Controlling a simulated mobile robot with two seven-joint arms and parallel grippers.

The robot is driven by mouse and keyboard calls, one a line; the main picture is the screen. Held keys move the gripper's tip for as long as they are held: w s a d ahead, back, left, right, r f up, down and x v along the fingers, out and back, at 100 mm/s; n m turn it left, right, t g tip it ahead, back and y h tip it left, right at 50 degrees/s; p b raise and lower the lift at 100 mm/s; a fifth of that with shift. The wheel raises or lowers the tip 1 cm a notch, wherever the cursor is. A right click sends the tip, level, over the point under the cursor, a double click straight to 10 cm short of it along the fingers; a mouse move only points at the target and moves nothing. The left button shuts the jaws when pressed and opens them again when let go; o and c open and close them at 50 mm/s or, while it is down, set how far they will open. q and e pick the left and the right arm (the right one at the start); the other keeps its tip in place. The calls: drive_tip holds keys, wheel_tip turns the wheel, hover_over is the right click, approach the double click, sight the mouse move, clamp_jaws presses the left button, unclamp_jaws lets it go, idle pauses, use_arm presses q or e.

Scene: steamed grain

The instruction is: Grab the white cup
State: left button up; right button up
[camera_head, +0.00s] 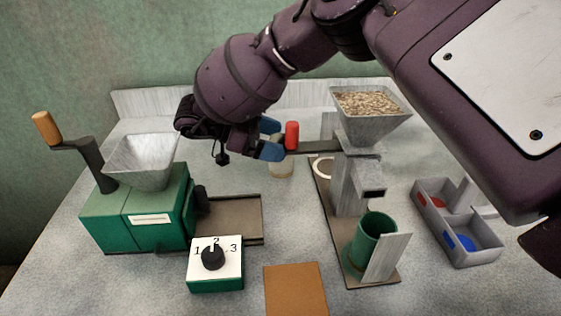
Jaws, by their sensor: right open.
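My right gripper (269,139), with blue fingertips, reaches in from the upper right over the back middle of the counter. It is open, with its fingertips close to a red handle (292,134) on a dark lever; I cannot tell whether they touch it. My left gripper is not in view.
A grain-filled hopper (368,103) tops the dispenser, with a green cup (373,239) below its spout. A green grinder (137,220) with a crank stands left, a numbered dial box (216,265) in front. A divided tray (456,222) sits right, a brown board (295,290) at front.

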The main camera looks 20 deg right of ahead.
drive_tip(key=shift+x, duration=1)
drive_tip(key=c, duration=1.2)
drive_tip(key=shift+c, duration=0.2)
drive_tip(key=shift+r, duration=0.15)
